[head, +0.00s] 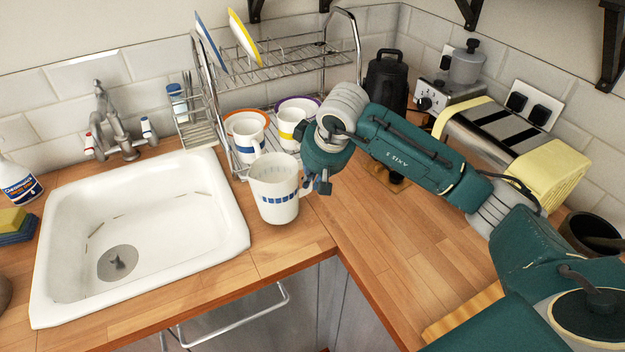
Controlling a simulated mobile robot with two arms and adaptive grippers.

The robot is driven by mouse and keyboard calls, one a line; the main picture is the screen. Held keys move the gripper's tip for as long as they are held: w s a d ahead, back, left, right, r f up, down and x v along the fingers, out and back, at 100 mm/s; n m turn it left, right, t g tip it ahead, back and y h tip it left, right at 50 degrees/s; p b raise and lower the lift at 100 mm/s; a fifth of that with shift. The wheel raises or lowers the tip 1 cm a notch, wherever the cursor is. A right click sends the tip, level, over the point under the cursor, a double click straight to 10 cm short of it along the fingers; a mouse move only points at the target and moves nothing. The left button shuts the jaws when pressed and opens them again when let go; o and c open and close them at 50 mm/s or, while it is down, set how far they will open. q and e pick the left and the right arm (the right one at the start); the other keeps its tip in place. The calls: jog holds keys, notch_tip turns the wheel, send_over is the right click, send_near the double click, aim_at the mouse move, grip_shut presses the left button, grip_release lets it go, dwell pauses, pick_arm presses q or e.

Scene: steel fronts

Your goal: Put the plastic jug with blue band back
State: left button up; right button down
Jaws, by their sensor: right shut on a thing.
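The plastic jug with blue band (276,192) is a white, translucent jug with a row of blue marks around its lower part. It is upright near the counter corner, in front of the dish rack (292,72). I cannot tell whether its base touches the wood. My right gripper (318,187) is shut on the jug at its right side, where the handle is mostly hidden by the fingers. My left gripper does not show.
A white sink (215,245) lies left of the jug. Mugs with blue (247,138) and yellow (290,125) bands stand behind it on the rack's lower level. A cream toaster (500,140) and a black kettle (387,82) stand at right. The middle right counter (390,240) is clear.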

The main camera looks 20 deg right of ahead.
jog(key=shift+f, duration=0.5)
jog(key=shift+f, duration=0.2)
jog(key=c, duration=1.8)
grip_release()
jog(key=shift+c, duration=0.2)
jog(key=shift+r, duration=0.15)
